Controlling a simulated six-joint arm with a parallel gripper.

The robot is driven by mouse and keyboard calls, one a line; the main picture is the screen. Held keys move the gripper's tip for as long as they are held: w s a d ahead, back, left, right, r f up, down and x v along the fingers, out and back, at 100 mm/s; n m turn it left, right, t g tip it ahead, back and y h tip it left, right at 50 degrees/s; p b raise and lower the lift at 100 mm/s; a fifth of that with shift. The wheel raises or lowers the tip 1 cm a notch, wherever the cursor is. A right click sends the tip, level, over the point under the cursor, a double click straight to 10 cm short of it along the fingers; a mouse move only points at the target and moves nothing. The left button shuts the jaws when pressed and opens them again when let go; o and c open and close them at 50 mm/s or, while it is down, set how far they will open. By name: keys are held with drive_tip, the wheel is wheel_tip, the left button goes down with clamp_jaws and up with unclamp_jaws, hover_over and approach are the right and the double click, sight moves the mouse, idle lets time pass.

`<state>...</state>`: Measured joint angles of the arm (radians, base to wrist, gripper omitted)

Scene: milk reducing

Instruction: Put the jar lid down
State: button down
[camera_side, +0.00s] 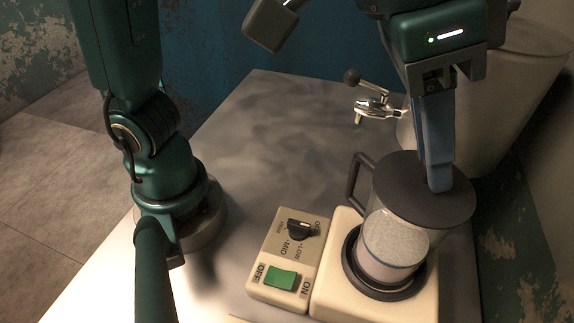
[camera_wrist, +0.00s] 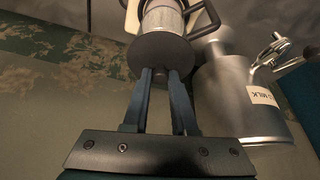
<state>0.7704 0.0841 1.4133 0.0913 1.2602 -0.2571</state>
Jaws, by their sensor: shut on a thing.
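The jar lid (camera_side: 405,208) is a dark round disc over the top of the glass jar (camera_side: 380,225) in the side view. It sits off toward the right of the jar; I cannot tell whether it touches the rim. My gripper (camera_side: 438,185) points down, its blue fingers shut on the lid's knob. In the wrist view the lid (camera_wrist: 162,50) is at my fingertips (camera_wrist: 163,75), with the jar (camera_wrist: 162,18) beyond it. The jar holds pale contents and has a dark handle on its left in the side view. Most of its mouth is hidden by the lid.
The jar stands on a dark ring on a cream heater (camera_side: 335,290). Its control box (camera_side: 255,285) has a dial (camera_side: 301,230) and green switch (camera_side: 282,278). A large milk can (camera_wrist: 225,95) with a tap (camera_side: 378,106) stands behind. The grey tabletop (camera_side: 270,140) is clear further left.

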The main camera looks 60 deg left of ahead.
drive_tip(key=shift+r, duration=0.85)
drive_tip(key=shift+w+a+r, duration=0.1)
drive_tip(key=shift+a+r, duration=0.1)
drive_tip(key=shift+r, duration=0.7)
drive_tip(key=w+a+r, duration=0.3)
drive_tip(key=a+r, duration=0.3)
drive_tip(key=a, duration=0.5)
drive_tip(key=w+a+f+n+y, duration=0.25)
drive_tip(key=a+n, duration=0.35)
drive_tip(key=a, duration=0.3)
drive_tip(key=s+a+f+n+g+y, duration=0.1)
drive_tip(key=s+a+f+n+g, duration=0.2)
drive_tip(key=s+a+f+n, duration=0.5)
drive_tip(key=s+a+f+n+g, duration=0.15)
drive_tip(key=a+f+n, duration=0.3)
drive_tip(key=n, duration=0.75)
drive_tip(key=s+a+f+n+g+y, duration=0.1)
drive_tip(key=s+a+f+n+g, duration=0.3)
drive_tip(key=a+n, duration=0.45)
drive_tip(key=shift+n+t, duration=0.35)
drive_tip(key=shift+n, duration=0.4)
drive_tip(key=w+d+f, duration=0.2)
drive_tip(key=w, duration=0.1)
drive_tip(key=w+d+f, duration=0.5)
drive_tip(key=w+d, duration=0.1)
drive_tip(key=shift+f, duration=2.2)
